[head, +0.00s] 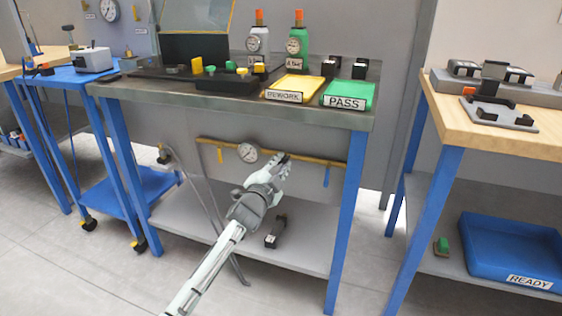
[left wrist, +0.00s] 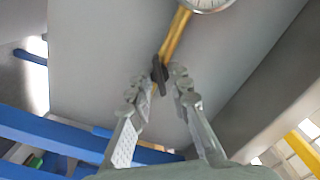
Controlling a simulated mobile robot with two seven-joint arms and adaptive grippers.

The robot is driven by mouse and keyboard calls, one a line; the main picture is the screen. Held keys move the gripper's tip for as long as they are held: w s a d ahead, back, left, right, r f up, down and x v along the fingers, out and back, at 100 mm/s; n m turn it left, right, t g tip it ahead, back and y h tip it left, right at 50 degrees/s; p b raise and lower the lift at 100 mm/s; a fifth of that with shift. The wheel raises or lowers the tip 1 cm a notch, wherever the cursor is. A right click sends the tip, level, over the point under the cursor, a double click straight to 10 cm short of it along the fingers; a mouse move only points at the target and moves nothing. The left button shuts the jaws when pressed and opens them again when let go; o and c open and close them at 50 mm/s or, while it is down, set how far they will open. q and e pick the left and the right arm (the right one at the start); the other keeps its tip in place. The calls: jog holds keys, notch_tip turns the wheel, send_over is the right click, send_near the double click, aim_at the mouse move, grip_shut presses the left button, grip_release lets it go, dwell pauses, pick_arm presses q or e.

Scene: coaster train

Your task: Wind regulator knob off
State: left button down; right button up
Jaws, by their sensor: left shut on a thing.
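The regulator knob is a small dark piece on a brass pipe (head: 225,146) under the middle bench; it shows in the left wrist view (left wrist: 158,67). A round white gauge (head: 248,152) sits on the pipe to the left of the knob; its rim shows at the top of the left wrist view (left wrist: 208,5). My left gripper (head: 283,161) reaches under the bench, with its two fingers on either side of the knob and shut on it. The fingers partly cover the knob. My right gripper is in neither view.
The bench top (head: 225,99) hangs over the pipe. Yellow and blue valve handles hang from the pipe, the blue one (head: 326,176) on the right. A dark block (head: 275,232) lies on the lower shelf (head: 310,250). A blue table leg (head: 346,215) stands to the right.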

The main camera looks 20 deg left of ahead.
pick_arm(q)
jog(key=shift+n+p, duration=0.35)
jog(key=shift+n, duration=0.55)
jog(key=n+p, duration=0.2)
jog(key=n, duration=0.4)
jog(key=shift+r+p, duration=0.1)
jog(key=shift+p, duration=0.3)
jog(key=n+p, duration=0.1)
jog(key=n, duration=0.3)
jog(key=shift+a, duration=0.1)
jog(key=n, duration=0.4)
jog(key=shift+n+p, duration=0.3)
jog(key=shift+p, duration=0.05)
jog(key=n, duration=0.2)
jog(key=shift+n, duration=1.3)
jog(key=n, duration=0.2)
jog(key=shift+f+n+b, duration=0.2)
jog(key=shift+n+b, duration=0.1)
jog(key=shift+b, duration=0.05)
jog(key=n, duration=0.3)
jog(key=shift+n+b, duration=0.3)
jog(key=shift+n, duration=0.7)
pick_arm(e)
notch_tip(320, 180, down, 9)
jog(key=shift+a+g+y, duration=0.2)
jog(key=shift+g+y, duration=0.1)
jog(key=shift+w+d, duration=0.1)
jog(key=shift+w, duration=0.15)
